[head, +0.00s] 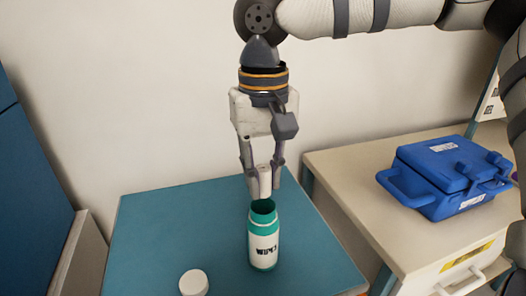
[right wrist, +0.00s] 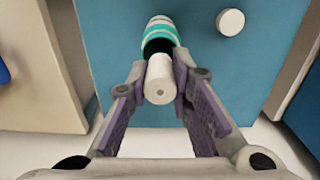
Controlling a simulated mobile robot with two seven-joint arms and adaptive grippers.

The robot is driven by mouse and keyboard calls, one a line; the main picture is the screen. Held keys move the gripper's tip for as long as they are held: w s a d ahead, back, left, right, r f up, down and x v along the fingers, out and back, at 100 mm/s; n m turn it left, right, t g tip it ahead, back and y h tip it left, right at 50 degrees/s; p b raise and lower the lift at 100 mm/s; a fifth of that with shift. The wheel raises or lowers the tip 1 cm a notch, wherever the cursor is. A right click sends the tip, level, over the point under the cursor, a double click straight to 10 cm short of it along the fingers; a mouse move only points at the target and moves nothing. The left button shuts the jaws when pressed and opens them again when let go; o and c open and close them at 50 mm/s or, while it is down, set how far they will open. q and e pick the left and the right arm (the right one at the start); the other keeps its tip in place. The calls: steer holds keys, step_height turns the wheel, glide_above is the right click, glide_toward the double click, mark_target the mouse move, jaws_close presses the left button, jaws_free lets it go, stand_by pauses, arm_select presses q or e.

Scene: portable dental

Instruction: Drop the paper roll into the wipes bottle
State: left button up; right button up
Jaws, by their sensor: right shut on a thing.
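The wipes bottle (head: 262,247) is white with green bands and stands upright and open on the blue table. Its dark mouth shows in the head view, and the bottle also shows in the right wrist view (right wrist: 160,26). My right gripper (head: 265,190) is just above the bottle mouth in the head view. It is shut on the white paper roll (right wrist: 159,80), whose end faces the camera in the right wrist view. In the head view the roll (head: 264,178) hangs between the fingers. I cannot tell whether its lower end is inside the mouth. My left gripper is not in view.
A round white cap (head: 194,283) lies on the blue table (head: 165,235), left of the bottle. A blue case (head: 440,178) sits on a cream cabinet (head: 345,165) at the right. A wall stands behind the table. The table's left part is clear.

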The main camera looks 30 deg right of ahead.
mark_target(263, 168)
steer(key=shift+f, duration=1.7)
steer(key=o, duration=0.9)
steer(key=shift+o, duration=0.2)
step_height(263, 168, up, 7)
steer(key=shift+r, duration=0.1)
